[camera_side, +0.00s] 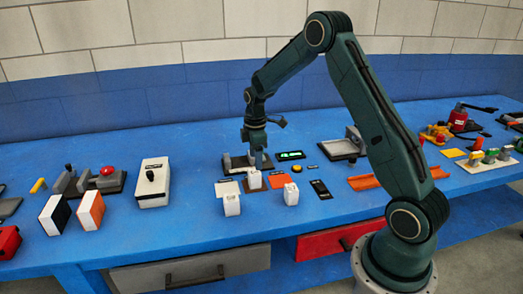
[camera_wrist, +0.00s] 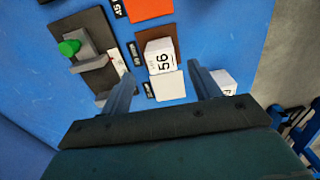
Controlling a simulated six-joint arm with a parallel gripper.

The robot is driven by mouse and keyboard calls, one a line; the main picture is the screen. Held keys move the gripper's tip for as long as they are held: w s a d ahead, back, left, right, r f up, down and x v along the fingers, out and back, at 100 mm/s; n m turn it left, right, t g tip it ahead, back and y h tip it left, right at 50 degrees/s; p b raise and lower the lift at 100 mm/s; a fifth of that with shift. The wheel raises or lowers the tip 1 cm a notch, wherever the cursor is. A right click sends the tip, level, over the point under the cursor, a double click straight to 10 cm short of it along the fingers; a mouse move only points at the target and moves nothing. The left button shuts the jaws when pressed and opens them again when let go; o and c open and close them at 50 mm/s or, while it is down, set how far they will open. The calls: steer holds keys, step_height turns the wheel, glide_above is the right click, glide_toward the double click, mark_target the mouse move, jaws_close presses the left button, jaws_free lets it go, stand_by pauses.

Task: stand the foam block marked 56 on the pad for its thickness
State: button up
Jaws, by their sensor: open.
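The white foam block marked 56 (camera_wrist: 160,57) stands on the brown pad (camera_wrist: 147,35) in the wrist view. In the side view the block (camera_side: 254,180) is on the brown pad (camera_side: 262,188), just under my gripper. My gripper (camera_side: 257,164) is open and points down over the block. In the wrist view its two fingers (camera_wrist: 160,71) are spread on either side of the block, with visible gaps. The orange pad (camera_side: 278,181) and the white pad (camera_side: 224,187) flank the brown one. The small pad labels are too blurred to read surely.
Two other white blocks stand in front, one left (camera_side: 231,205) and one right (camera_side: 291,195). A grey gauge with a green knob (camera_wrist: 69,47) lies beside the pads. A lit green display (camera_side: 290,155) is behind. A white switch box (camera_side: 153,183) stands to the left.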

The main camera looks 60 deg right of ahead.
mark_target(256, 172)
step_height(256, 172, up, 5)
steer(key=shift+f, duration=0.1)
stand_by(0.7)
steer(key=s+a+r+m+t, duration=0.1)
steer(key=s+a+r+m, duration=0.1)
steer(key=s+a+r, duration=0.5)
steer(key=s+a+r+m+t, duration=0.25)
steer(key=a+r, duration=0.25)
steer(key=r, duration=0.3)
steer(key=s+a+r+m+t, duration=0.1)
steer(key=s+a+m, duration=0.1)
steer(key=s, duration=0.7)
steer(key=s+a+r+m+t, duration=0.1)
steer(key=s+a+m, duration=0.1)
steer(key=s+a, duration=0.3)
steer(key=shift+s, duration=2.3)
